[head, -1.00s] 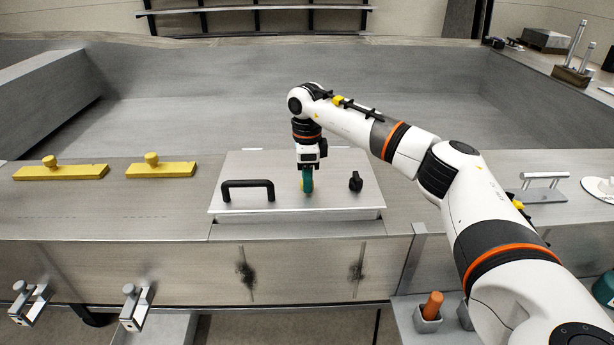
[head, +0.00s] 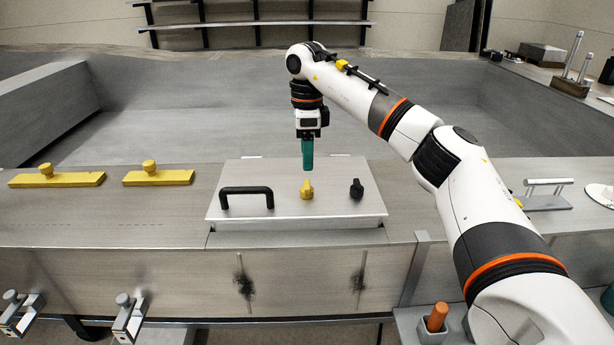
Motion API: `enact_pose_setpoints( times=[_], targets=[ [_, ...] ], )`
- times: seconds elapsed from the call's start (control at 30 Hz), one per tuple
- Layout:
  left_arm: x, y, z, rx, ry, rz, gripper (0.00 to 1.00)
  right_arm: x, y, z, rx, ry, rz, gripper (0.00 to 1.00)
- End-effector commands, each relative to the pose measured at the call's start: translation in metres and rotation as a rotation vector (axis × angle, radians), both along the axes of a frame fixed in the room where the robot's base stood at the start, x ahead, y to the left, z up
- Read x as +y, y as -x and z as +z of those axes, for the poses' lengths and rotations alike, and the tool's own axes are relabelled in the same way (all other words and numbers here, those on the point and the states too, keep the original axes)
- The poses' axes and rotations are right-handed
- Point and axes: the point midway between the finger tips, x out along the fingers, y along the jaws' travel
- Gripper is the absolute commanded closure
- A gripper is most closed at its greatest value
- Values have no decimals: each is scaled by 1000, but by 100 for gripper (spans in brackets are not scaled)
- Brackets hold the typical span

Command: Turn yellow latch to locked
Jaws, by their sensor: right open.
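The yellow latch (head: 307,189) stands on the silver hatch plate (head: 290,207), between a black handle and a black knob. It looks upright with its narrow part at the top; I cannot read any lock marks. My right gripper (head: 307,168), with teal fingers pointing down, is above the latch and apart from it. It is open and holds nothing, though its fingers overlap from this angle. My left gripper is not in view.
The black handle (head: 247,191) is left of the latch and the black knob (head: 357,188) is right of it. Two yellow blocks with knobs (head: 57,179) (head: 158,177) lie on the deck at left. An orange peg (head: 437,316) stands in a holder at lower right.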

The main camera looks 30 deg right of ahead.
Motion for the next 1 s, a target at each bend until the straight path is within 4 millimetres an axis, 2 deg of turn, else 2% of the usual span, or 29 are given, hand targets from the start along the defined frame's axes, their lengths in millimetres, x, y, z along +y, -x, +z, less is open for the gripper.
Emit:
enact_pose_setpoints(
  times=[0.1, 0.3, 1.0],
  targets=[
    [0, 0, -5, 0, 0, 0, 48, 1, -1, 18, -3, -1, 0, 38],
    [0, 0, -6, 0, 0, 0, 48, 0, 0, 32, 0, 0, 0, 38],
    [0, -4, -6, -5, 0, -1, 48, 0, 0, 32, 0, 0, 0, 38]
  ],
)
